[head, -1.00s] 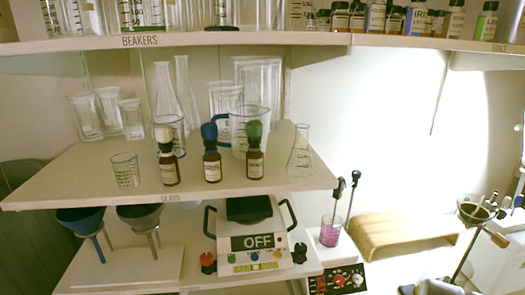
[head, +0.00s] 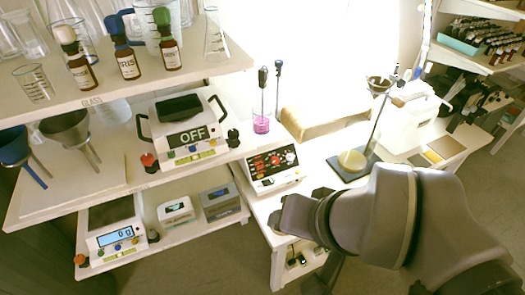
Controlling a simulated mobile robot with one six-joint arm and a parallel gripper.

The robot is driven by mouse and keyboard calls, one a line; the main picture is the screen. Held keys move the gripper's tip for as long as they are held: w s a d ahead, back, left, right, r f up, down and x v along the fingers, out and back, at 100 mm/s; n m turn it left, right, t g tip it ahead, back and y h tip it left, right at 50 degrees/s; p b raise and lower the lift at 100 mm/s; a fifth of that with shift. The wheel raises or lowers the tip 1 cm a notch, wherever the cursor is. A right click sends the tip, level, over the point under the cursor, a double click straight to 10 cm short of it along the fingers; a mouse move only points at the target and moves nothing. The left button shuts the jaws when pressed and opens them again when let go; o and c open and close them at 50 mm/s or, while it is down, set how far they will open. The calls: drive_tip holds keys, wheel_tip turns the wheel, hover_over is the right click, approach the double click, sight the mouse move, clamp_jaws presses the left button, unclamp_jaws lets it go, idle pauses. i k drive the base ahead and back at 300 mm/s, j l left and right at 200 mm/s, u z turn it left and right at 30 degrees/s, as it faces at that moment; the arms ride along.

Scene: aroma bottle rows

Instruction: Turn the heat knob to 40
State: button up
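A white device with a dark control panel (head: 272,163) sits on the bench at the middle of the head view. Its panel carries small red and white knobs (head: 290,158) and small labels. I cannot read the labels or tell which knob is the heat knob or what it is set to. A beaker of pink liquid (head: 261,124) stands at the device's back, with two dark-topped probes above it. My gripper (head: 292,214) is at the end of my grey arm, in front of and below the panel in the picture, apart from the knobs. Its fingers are not clear enough to judge.
Three dropper bottles (head: 127,66) stand on the upper shelf. A wooden block (head: 325,122) and a stand with a flask (head: 352,160) are to the right.

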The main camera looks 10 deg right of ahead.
sight(275, 160)
drive_tip(key=i+j+z, duration=0.25)
drive_tip(key=j+z, duration=0.2)
drive_tip(key=j, duration=0.15)
drive_tip(key=i+j+z, duration=0.1)
drive_tip(key=j+z, duration=0.15)
drive_tip(key=j, duration=0.1)
